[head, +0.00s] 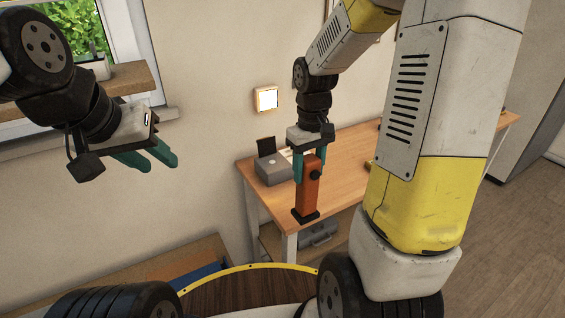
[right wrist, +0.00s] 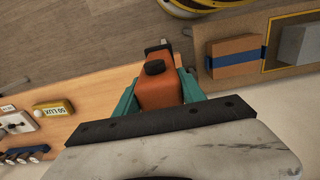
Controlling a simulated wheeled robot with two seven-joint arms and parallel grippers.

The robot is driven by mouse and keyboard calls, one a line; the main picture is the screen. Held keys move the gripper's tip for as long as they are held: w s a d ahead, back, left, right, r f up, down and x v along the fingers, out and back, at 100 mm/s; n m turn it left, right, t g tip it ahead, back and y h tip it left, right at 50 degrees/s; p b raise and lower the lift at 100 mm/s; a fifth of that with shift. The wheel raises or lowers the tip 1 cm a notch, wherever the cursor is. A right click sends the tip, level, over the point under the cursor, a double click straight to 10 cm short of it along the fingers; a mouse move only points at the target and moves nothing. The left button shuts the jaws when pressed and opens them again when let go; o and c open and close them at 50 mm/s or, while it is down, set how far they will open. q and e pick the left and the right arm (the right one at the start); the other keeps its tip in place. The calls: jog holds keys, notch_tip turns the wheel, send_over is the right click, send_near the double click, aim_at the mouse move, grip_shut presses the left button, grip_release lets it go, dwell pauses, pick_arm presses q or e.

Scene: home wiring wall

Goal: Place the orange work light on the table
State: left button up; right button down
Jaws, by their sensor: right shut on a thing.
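The orange work light (head: 309,187) is an upright orange block with a black foot and a dark knob on its side. My right gripper (head: 308,165) is shut on its upper part, with one teal finger on each side. The light shows in front of the near left corner of the wooden table (head: 345,194); I cannot tell whether its foot touches the top. In the right wrist view the light (right wrist: 158,92) sits between the teal fingers (right wrist: 160,100). My left gripper (head: 150,158) is at the left, away from the table, with its two teal fingers apart and nothing between them.
A grey box (head: 273,170) stands on the table's left end by the wall. A lit switch (head: 266,98) is on the wall. A grey case (head: 318,235) is on the shelf below. The right wrist view shows a yellow-labelled item (right wrist: 54,108) on the tabletop.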

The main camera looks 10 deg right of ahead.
jog(key=w+f, duration=0.4)
jog(key=w, duration=0.8)
jog(key=shift+a+f, duration=0.25)
jog(key=shift+f, duration=0.05)
jog(key=shift+f, duration=0.15)
jog(key=c, duration=0.7)
grip_release()
